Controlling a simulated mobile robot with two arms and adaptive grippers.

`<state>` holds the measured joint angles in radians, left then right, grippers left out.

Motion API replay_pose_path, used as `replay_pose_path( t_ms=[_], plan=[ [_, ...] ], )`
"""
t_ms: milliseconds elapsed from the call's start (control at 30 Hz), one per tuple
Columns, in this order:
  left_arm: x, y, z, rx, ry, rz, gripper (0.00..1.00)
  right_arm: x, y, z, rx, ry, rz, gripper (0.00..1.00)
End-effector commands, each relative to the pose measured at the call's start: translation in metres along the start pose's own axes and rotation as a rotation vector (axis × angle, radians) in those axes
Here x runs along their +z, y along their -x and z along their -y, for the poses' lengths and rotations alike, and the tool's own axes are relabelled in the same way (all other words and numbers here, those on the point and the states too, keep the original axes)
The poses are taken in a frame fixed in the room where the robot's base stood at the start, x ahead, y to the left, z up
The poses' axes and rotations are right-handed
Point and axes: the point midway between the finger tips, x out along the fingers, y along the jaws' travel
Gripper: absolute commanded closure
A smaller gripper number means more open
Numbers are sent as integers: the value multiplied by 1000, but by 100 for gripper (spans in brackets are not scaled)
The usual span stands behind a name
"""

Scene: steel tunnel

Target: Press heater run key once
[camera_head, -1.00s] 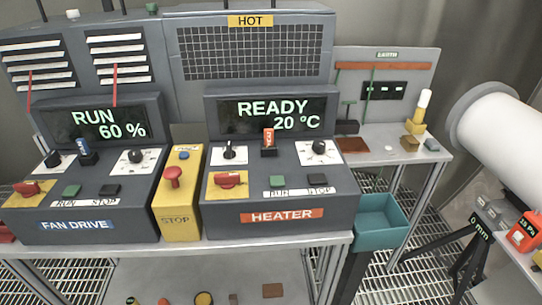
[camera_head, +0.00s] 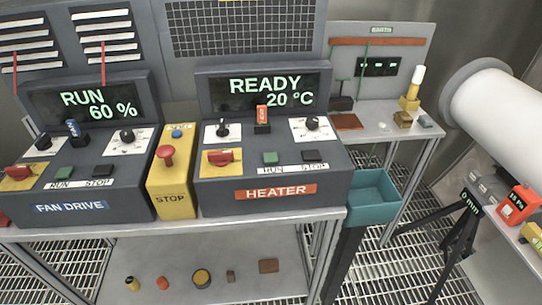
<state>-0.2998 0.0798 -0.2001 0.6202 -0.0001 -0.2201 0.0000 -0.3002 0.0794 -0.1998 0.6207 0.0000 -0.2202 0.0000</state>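The heater box (camera_head: 330,185) stands on the bench with an orange HEATER label (camera_head: 275,191). Its display (camera_head: 265,92) reads READY 20 °C. The green heater run key (camera_head: 270,158) is on the front panel above the word RUN. The black stop key (camera_head: 312,155) is just to its right. A red rotary switch (camera_head: 221,157) on a yellow plate is to its left. Neither of my grippers shows in the head view.
The fan drive box (camera_head: 120,205) with its own green key (camera_head: 64,173) is on the left, reading RUN 60 %. A yellow box with a red STOP button (camera_head: 166,156) stands between. A teal bin (camera_head: 372,205) hangs at the bench's right. A white cylinder (camera_head: 500,115) is far right.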

Motion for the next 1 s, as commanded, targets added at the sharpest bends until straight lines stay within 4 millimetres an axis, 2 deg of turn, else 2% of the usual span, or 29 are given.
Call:
replay_pose_path(
  t_ms=[33,300,400,1000],
  plan=[
    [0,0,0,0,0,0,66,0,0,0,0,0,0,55],
    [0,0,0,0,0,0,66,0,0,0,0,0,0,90],
    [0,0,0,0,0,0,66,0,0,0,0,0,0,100],
    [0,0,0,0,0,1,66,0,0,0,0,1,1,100]
  ],
)
